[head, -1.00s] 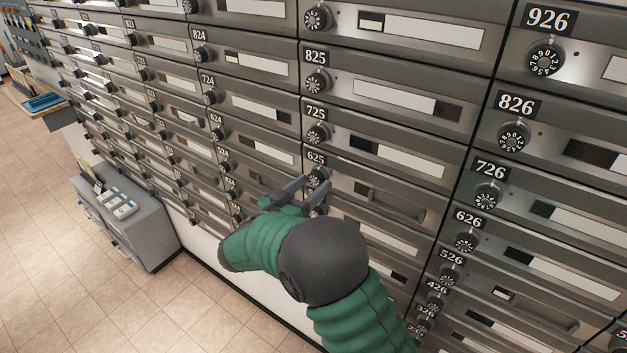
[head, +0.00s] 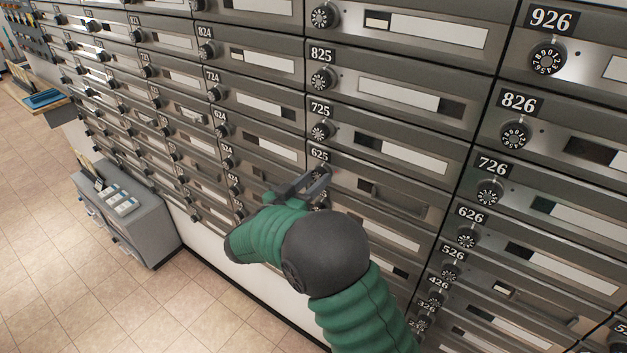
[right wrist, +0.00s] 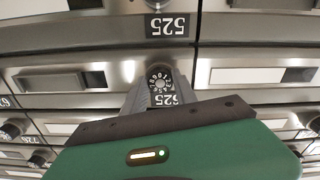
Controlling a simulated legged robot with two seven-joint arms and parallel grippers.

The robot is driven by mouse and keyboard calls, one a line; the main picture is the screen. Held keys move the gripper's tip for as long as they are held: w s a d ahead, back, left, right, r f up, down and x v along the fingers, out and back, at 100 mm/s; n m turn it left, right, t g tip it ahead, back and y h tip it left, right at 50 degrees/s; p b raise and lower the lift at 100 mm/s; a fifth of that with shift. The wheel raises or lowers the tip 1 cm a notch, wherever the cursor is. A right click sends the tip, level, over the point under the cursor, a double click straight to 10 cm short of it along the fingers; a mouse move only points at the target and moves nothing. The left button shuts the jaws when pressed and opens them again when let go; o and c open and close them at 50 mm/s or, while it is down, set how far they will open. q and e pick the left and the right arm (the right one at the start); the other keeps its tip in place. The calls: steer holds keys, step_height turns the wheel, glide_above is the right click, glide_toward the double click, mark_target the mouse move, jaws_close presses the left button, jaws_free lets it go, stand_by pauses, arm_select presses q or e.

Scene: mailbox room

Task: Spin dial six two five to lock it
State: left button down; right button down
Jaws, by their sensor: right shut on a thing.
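The black dial of mailbox 625 sits just under its number plate (head: 319,155) in the head view, mostly hidden by my fingers. In the right wrist view, which is upside down, the dial (right wrist: 160,79) shows white digits around its face. My right gripper (head: 318,181) is shut on this dial, with a finger on either side of it. The mailbox 625 door (head: 408,199) lies to the right of the dial and looks flush with its neighbours. The digit at the dial's mark is too small to read. My left gripper is not in view.
Mailbox 725's dial (head: 321,131) is close above, and mailbox 626's dial (head: 466,238) is to the right. A grey cabinet (head: 150,228) stands on the tiled floor at the left. Open floor (head: 60,290) lies in front of it.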

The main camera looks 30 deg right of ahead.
steer(key=shift+a, duration=0.1)
steer(key=m+b, duration=0.4)
steer(key=shift+f, duration=0.2)
steer(key=shift+f+m+b, duration=0.1)
steer(key=shift+m+b, duration=15.3)
steer(key=shift+b, duration=0.3)
steer(key=shift+a, duration=0.1)
steer(key=c, duration=1)
jaws_free()
steer(key=shift+w, duration=0.15)
steer(key=shift+o, duration=0.2)
steer(key=shift+r, duration=0.2)
